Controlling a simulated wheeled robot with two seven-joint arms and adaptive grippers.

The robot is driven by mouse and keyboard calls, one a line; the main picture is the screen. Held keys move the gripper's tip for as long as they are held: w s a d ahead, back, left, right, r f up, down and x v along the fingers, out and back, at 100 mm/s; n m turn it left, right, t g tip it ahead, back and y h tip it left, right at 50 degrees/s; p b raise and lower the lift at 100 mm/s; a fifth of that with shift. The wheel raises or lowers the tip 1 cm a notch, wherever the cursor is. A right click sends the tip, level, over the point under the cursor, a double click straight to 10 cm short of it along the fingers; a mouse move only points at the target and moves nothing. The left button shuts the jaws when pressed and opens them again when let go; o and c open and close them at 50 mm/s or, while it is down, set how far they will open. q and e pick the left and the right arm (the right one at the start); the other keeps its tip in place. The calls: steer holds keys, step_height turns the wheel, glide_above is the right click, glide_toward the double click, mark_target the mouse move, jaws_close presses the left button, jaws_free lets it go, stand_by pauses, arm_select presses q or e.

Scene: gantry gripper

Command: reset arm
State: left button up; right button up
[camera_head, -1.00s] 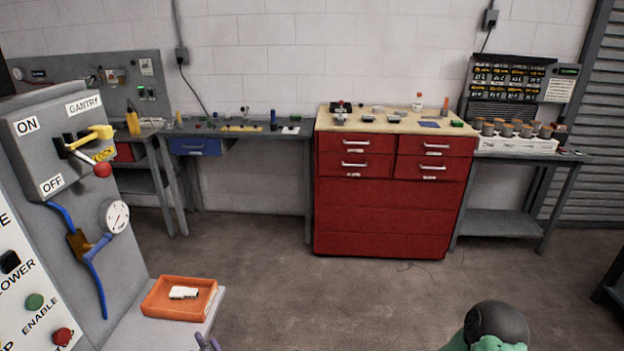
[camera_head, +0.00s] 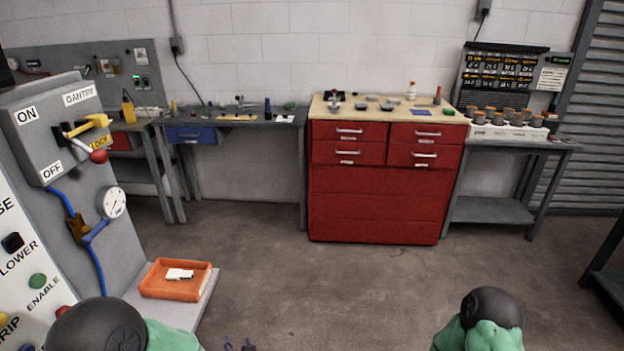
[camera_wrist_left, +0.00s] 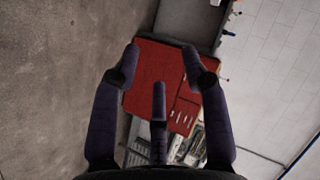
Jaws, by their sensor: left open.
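My left gripper (camera_wrist_left: 160,68) is open in the left wrist view, with its dark purple fingers spread apart and nothing between them. Behind the fingers lies the distant red cabinet, seen tilted. In the head view only the tips of my left gripper (camera_head: 238,344) show at the bottom edge, right of the orange tray and apart from it. My left arm shows at the bottom left and my right arm at the bottom right. My right gripper is out of view.
The gantry panel (camera_head: 132,225) with its lever (camera_head: 84,145) stands at the left. The orange tray (camera_head: 160,293) holds a small white object (camera_head: 179,274). The red cabinet (camera_head: 375,205) and workbenches stand along the back wall. The floor between is clear.

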arm_select(q)
steer(key=s+d+f+n+g+h+p, duration=0.1)
steer(key=s+d+f+n+g+h, duration=0.3)
steer(key=f, duration=0.5)
steer(key=s+d+f+n+g+h+p, duration=0.1)
steer(key=s+d+f+n+g+h, duration=0.3)
steer(key=f, duration=0.5)
steer(key=s+f+n+g, duration=0.1)
steer(key=s+f+g, duration=0.2)
steer(key=s, duration=0.6)
steer(key=shift+s+d+f+n+g+h, duration=0.25)
steer(key=shift+d+f+n+g+h, duration=0.05)
steer(key=shift+d+n+g, duration=0.1)
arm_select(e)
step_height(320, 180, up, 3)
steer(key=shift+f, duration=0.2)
arm_select(q)
steer(key=shift+c, duration=0.6)
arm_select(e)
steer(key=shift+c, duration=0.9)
arm_select(q)
steer(key=shift+r+p, duration=0.1)
steer(key=shift+p, duration=0.2)
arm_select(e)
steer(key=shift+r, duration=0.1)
